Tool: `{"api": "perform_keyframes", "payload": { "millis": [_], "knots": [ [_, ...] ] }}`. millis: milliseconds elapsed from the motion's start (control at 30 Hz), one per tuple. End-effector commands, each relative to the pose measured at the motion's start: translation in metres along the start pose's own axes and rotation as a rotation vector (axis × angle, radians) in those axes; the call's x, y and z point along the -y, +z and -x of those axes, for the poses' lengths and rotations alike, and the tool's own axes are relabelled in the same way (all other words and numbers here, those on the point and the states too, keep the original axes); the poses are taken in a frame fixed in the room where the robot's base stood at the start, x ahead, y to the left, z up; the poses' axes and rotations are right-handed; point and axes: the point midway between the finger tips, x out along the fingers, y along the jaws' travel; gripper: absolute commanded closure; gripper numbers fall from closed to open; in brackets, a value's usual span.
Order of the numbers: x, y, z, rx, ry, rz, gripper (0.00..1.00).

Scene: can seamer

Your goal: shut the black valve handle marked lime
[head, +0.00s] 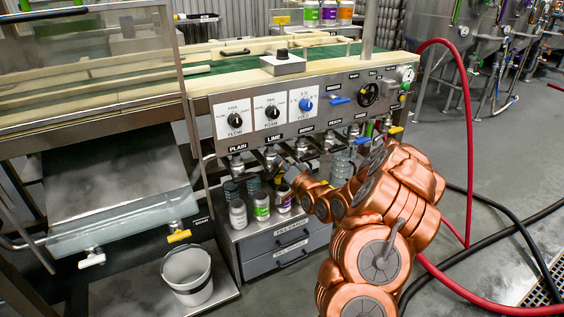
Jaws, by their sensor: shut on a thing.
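The LIME label (273,139) is on the lower edge of the steel panel, between PLAIN and another flavour label. The lime valve (270,154) hangs just below it. My copper-coloured arm reaches in from the lower right, and my gripper (283,166) is at this valve, shut on its black handle. The fingers are small here and hide most of the handle, so its exact angle cannot be told.
Several cans and bottles (238,214) stand on the grey drawer cabinet (281,240) just below the valves. Neighbouring valves hang close on both sides. A white bucket (187,275) stands at lower left. A red hose (467,130) curves at right.

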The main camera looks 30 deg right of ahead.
Motion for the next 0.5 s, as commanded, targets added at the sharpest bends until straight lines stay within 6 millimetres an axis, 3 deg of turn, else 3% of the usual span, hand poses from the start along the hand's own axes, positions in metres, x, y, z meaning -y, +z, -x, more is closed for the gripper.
{"api": "perform_keyframes", "payload": {
  "millis": [300, 333, 500],
  "knots": [
    [-0.0003, -0.0002, 0.0, 0.0, 0.001, 0.0, 1.0],
    [-0.0004, 0.0, 0.0001, 0.0, 0.001, 0.0, 0.85],
    [-0.0002, -0.0001, 0.0, 0.0, 0.0, 0.0, 0.67]
  ]
}}
